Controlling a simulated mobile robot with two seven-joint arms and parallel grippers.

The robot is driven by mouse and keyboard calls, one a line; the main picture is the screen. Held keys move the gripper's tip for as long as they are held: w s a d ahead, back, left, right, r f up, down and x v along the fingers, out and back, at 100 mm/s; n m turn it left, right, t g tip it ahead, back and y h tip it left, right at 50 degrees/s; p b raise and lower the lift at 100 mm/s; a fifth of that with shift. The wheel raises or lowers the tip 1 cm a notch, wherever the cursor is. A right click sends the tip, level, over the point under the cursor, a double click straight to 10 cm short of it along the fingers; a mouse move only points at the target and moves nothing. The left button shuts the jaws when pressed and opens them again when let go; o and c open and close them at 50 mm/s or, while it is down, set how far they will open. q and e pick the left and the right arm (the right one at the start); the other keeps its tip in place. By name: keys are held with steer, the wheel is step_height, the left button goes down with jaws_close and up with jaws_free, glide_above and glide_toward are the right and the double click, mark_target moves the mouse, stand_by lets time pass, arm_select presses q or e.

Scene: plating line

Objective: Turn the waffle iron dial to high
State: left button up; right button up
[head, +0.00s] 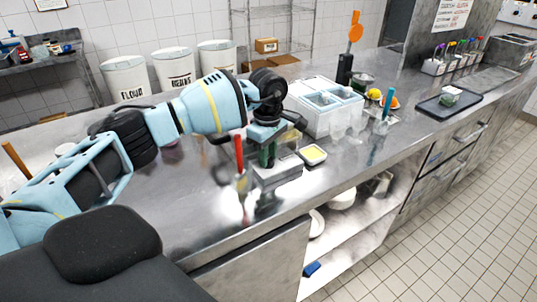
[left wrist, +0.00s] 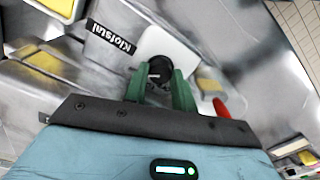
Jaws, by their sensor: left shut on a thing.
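The waffle iron is a low grey metal box (head: 278,178) on the steel counter, below my left gripper in the head view. The dark round dial (left wrist: 158,66) sits on that face, between my green fingertips. My left gripper (head: 266,155) is shut on the dial; in the left wrist view the fingers (left wrist: 161,82) stand on either side of it. The dial's pointer and markings are too small or hidden to read. My right gripper is in neither view.
A red-handled utensil (head: 238,150) stands close left of the gripper. A small tray with yellow contents (head: 313,155) is close right. A white container rack (head: 325,105) stands behind. Bins (head: 172,70) line the wall. The front left counter is mostly clear.

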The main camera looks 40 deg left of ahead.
arm_select(q)
steer(key=shift+m, duration=0.6)
steer(key=o, duration=1)
